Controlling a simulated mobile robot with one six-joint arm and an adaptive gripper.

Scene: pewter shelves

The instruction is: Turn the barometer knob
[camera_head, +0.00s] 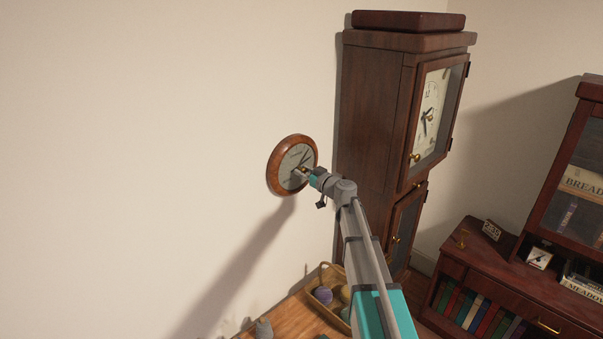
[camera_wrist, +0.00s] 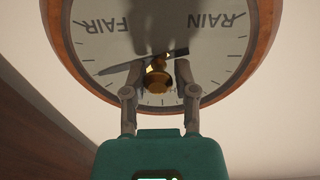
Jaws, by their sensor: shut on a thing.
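The barometer (camera_head: 273,170) is a round wall dial with a brown wooden rim, mounted on the pale wall. In the wrist view its dial (camera_wrist: 88,48) appears upside down, with the words FAIR and RAIN and dark hands. A brass knob (camera_wrist: 157,84) stands at the dial's centre. My gripper (camera_wrist: 160,92) is at the dial's centre, with one finger on each side of the knob, shut on it. In the head view my gripper (camera_head: 303,173) reaches the dial from the lower right and hides part of its face.
A tall wooden grandfather clock (camera_head: 375,110) stands close to the right of the barometer. Below, a basket (camera_head: 327,279) with round balls sits on a wooden surface (camera_head: 292,318). A dark cabinet (camera_head: 480,268) with books is at the right. The wall left of the barometer is bare.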

